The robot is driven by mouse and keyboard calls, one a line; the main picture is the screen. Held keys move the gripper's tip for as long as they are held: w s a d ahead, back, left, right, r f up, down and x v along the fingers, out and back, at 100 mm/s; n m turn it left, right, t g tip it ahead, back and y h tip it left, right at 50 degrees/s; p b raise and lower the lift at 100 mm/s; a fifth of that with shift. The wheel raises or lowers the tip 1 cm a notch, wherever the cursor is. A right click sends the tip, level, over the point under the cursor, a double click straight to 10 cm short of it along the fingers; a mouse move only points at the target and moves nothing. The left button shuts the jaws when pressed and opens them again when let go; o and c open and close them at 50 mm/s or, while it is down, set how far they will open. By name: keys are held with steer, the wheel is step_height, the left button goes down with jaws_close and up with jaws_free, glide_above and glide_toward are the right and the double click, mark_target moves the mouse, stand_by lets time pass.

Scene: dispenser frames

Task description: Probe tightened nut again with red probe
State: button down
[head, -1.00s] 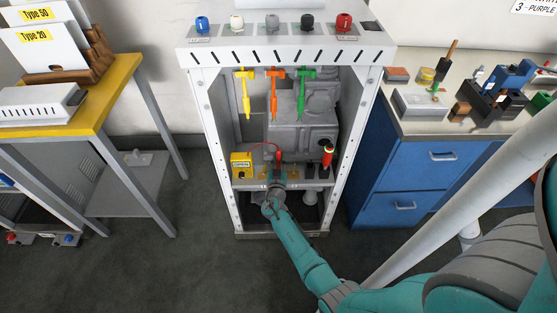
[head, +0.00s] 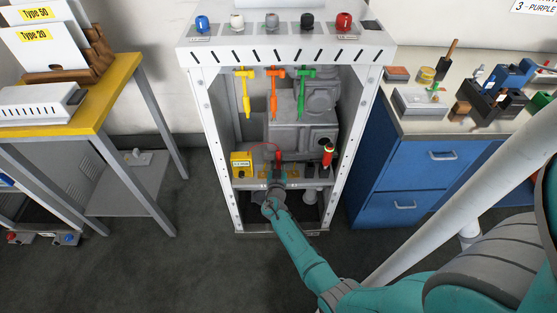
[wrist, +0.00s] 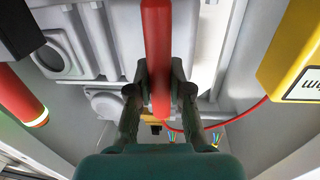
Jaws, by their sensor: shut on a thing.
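The red probe (head: 278,157) stands roughly upright in the lower bay of the white frame. My gripper (head: 278,176) is shut on it; the wrist view shows the long red probe (wrist: 157,50) between both fingers (wrist: 159,88). The yellow meter box (head: 241,164) stands left of the probe on the shelf, and a thin red wire curves between them. The meter also shows at the right of the wrist view (wrist: 290,58). The tightened nut cannot be made out, and I cannot tell whether the probe tip touches it.
A red tool (head: 328,156) with a light band stands at the shelf's right. Yellow (head: 244,92), orange (head: 273,92) and green (head: 301,92) handles hang above. A grey machine housing (head: 302,138) fills the back. The frame's white posts (head: 356,150) bound both sides.

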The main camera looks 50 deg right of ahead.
mark_target(278, 153)
steer(key=shift+r, duration=0.1)
steer(key=shift+r, duration=2.35)
